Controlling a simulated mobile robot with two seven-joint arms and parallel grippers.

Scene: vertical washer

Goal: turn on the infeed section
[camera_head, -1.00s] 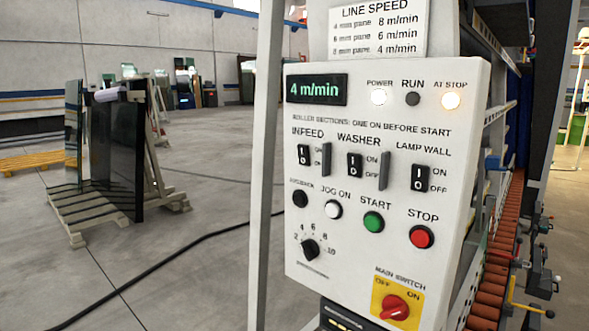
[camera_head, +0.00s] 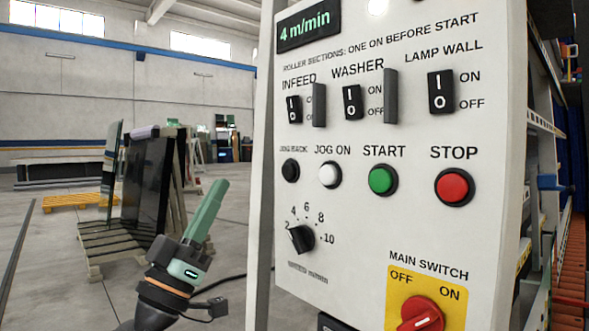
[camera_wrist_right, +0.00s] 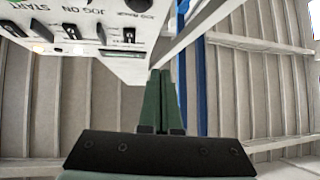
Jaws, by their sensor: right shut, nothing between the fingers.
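The infeed switch (camera_head: 293,109) is a black rocker marked I and 0 at the left of the white control panel (camera_head: 350,215). A dark upright bar (camera_head: 319,105) stands just to its right and partly covers its ON and OFF labels. My right gripper (camera_head: 218,185) has green fingers, closed together and empty. In the head view it is left of and below the infeed switch, apart from the panel, fingers pointing up. In the right wrist view the shut fingers (camera_wrist_right: 160,75) point toward the panel's edge, and the panel (camera_wrist_right: 140,68) appears upside down. My left gripper is out of view.
The washer switch (camera_head: 352,102), a second bar (camera_head: 391,96) and the lamp wall switch (camera_head: 440,92) share the row. Push buttons, a speed dial (camera_head: 301,239) and the red main switch (camera_head: 421,314) lie below. A glass rack (camera_head: 145,190) stands behind on open floor.

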